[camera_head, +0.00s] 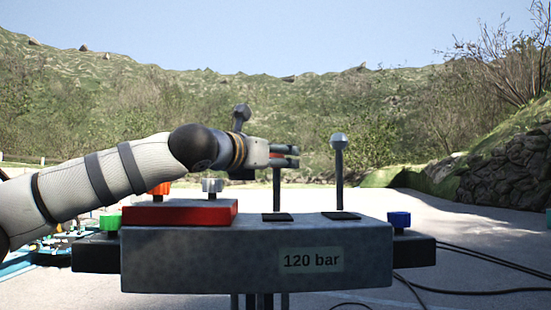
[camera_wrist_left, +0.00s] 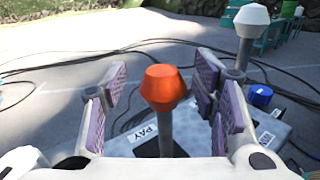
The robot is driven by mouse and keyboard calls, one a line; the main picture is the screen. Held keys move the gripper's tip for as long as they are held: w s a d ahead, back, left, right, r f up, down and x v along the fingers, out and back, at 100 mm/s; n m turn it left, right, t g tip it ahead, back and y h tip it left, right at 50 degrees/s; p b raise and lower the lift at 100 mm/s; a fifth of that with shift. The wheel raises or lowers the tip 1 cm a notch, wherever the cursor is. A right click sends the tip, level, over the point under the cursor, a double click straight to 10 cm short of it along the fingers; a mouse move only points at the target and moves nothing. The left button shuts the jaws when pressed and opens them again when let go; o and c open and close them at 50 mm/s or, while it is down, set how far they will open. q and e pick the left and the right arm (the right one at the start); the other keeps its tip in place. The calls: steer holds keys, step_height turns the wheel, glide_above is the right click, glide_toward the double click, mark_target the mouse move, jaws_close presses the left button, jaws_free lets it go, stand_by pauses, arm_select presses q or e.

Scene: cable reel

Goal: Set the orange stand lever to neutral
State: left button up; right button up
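The orange stand lever has an orange knob (camera_wrist_left: 164,87) on a grey shaft. In the head view its shaft (camera_head: 277,190) looks upright, rising from a black slot plate on the grey stand (camera_head: 200,262). My left gripper (camera_head: 292,156) is at the height of the knob and mostly hides it there. In the left wrist view the knob stands between the purple-padded fingers of the left gripper (camera_wrist_left: 160,92), with gaps on both sides. That gripper is open. My right gripper is in neither view.
A second lever with a grey-white knob (camera_head: 339,141) stands close to the right. A red block (camera_head: 180,212) with orange and silver knobs is on the left. A green knob (camera_head: 110,222) and a blue knob (camera_head: 399,219) sit at the sides. Cables (camera_head: 480,285) lie on the ground.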

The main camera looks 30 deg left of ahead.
arm_select(q)
steer(key=shift+f, duration=0.1)
steer(key=s, duration=1.2)
steer(key=shift+a, duration=0.35)
